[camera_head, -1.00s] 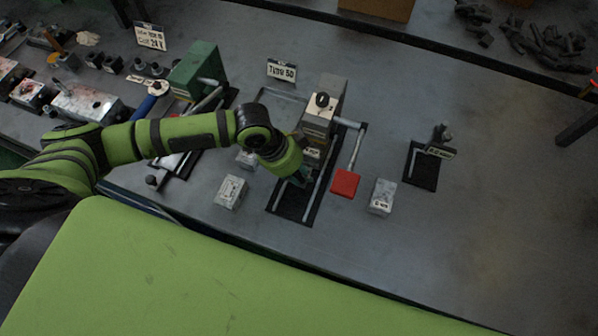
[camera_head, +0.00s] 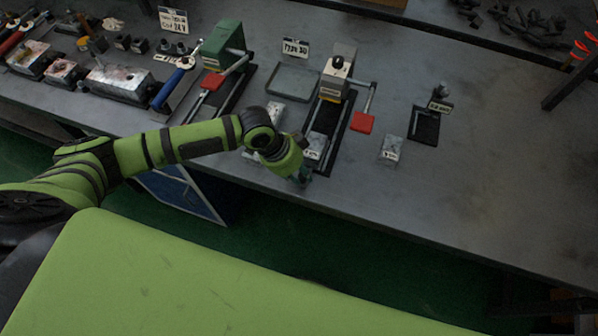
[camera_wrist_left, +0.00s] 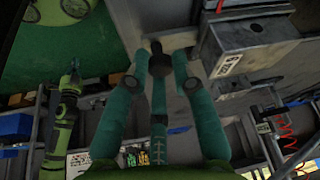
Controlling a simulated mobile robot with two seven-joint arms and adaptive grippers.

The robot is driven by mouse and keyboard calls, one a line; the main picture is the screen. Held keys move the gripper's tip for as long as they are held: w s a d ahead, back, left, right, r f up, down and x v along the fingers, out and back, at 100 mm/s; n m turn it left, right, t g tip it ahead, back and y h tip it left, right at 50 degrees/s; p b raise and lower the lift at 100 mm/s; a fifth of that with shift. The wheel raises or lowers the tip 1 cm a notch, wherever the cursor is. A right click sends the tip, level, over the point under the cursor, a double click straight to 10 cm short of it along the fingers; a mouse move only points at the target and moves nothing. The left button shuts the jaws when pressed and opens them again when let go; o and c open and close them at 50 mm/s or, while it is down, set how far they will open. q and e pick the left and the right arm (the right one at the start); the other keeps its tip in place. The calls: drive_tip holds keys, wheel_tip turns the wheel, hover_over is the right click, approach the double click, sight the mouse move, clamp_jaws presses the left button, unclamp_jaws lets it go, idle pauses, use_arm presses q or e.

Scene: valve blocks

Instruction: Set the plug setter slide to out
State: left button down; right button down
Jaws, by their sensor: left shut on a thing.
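The plug setter (camera_head: 336,78) is the beige-and-grey unit with a black knob on top, standing on a dark base with rails. Its slide (camera_head: 315,147) is a labelled block at the front end of the rails, away from the upright body. My left gripper (camera_head: 301,177) is at the front of the slide, near the bench edge. The left wrist view shows its teal fingers (camera_wrist_left: 158,52) shut on a dark round knob (camera_wrist_left: 157,47), apparently the slide's handle. A green arm at the left of that view appears to be mine, its gripper (camera_wrist_left: 74,66) too small to read.
A lever with a red paddle (camera_head: 362,123) stands right of the rails. Grey blocks lie on either side, one at right (camera_head: 391,149) and one at left (camera_head: 275,114). A green press (camera_head: 224,45) and an empty tray (camera_head: 292,82) are behind. The bench is clear at far right.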

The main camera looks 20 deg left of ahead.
use_arm(q)
drive_tip(key=c, duration=1.1)
unclamp_jaws()
drive_tip(key=shift+s+d, duration=0.25)
drive_tip(key=shift+o, duration=0.2)
drive_tip(key=shift+a+r, duration=0.15)
drive_tip(key=v, duration=1.1)
drive_tip(key=shift+r, duration=0.3)
